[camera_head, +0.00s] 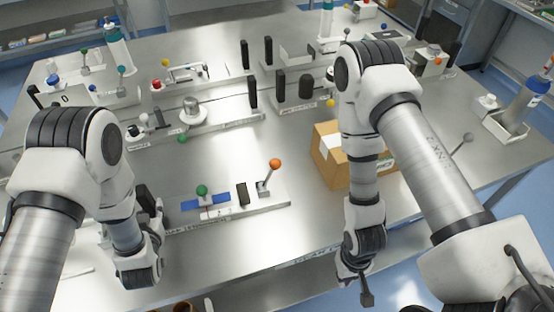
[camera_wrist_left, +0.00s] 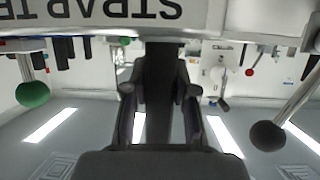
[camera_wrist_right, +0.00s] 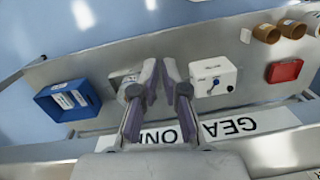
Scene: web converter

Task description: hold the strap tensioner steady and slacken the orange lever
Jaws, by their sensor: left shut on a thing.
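My left gripper (camera_wrist_left: 160,95) is shut on a dark upright handle (camera_wrist_left: 160,65) at the tensioner's left end. The upside-down "STRAP TE" label shows above it in that view. My right gripper (camera_wrist_right: 161,65) is empty, its fingertips a narrow gap apart. In the head view it hangs by the front edge, right of and apart from the lever.
A cardboard box (camera_head: 327,165) stands behind my right forearm, right of the tensioner. Other fixtures with black posts (camera_head: 252,92) line the table behind. The table between the tensioner and the box is clear. A blue tray (camera_wrist_right: 68,100) shows in the right wrist view.

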